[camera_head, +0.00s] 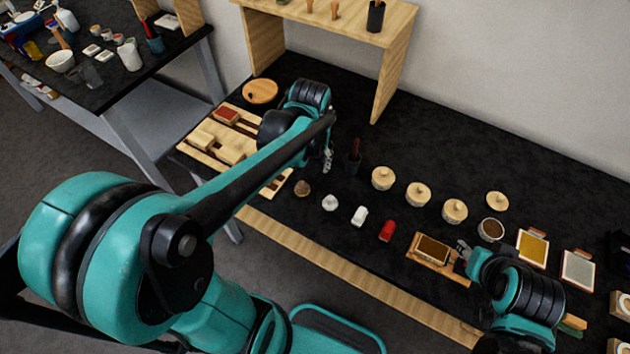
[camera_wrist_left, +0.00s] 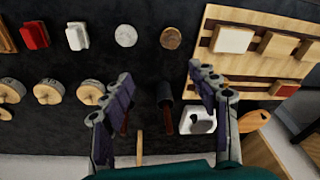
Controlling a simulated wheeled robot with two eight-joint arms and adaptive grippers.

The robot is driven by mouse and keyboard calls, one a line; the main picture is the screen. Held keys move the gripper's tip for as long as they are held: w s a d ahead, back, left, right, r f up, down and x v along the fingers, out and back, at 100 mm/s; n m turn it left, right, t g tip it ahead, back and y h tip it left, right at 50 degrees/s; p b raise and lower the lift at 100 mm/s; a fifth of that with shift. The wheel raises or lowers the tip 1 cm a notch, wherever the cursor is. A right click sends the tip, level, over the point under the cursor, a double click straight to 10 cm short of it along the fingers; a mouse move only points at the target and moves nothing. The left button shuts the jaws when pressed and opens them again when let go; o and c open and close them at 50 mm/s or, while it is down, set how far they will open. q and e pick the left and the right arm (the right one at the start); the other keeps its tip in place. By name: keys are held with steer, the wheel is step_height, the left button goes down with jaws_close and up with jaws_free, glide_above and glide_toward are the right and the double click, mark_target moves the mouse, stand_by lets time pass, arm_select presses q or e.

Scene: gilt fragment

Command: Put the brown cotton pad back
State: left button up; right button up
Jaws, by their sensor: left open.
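The brown cotton pad (camera_head: 302,188) is a small round disc lying on the black table, at the left end of a row of small items. It also shows near the top middle of the left wrist view (camera_wrist_left: 171,38), flat and free of the fingers. My left gripper (camera_head: 327,161) is open and empty above the table, behind the pad in the head view. In the left wrist view its two fingers (camera_wrist_left: 162,88) are spread wide. My right gripper (camera_head: 464,248) is beside a wooden tray with a brown block (camera_head: 433,249); its opening is unclear.
A white round pad (camera_head: 330,203), white block (camera_head: 359,215) and red block (camera_head: 386,231) continue the row. A slatted wooden rack (camera_head: 184,146) with blocks stands left. Lidded pots (camera_head: 418,195) line the back.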

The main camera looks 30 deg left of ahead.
arm_select(q)
steer(key=s+d+r+m+t, duration=0.2)
steer(key=s+d+r+t, duration=0.2)
steer(key=s, duration=0.5)
steer(key=d+t, duration=0.1)
steer(key=d, duration=0.1)
steer(key=shift+d+r+m+t+h, duration=0.2)
steer(key=shift+d+m+t+h, duration=0.1)
steer(key=shift+h, duration=0.1)
step_height(320, 180, down, 7)
steer(key=b, duration=0.6)
steer(key=shift+b, duration=0.4)
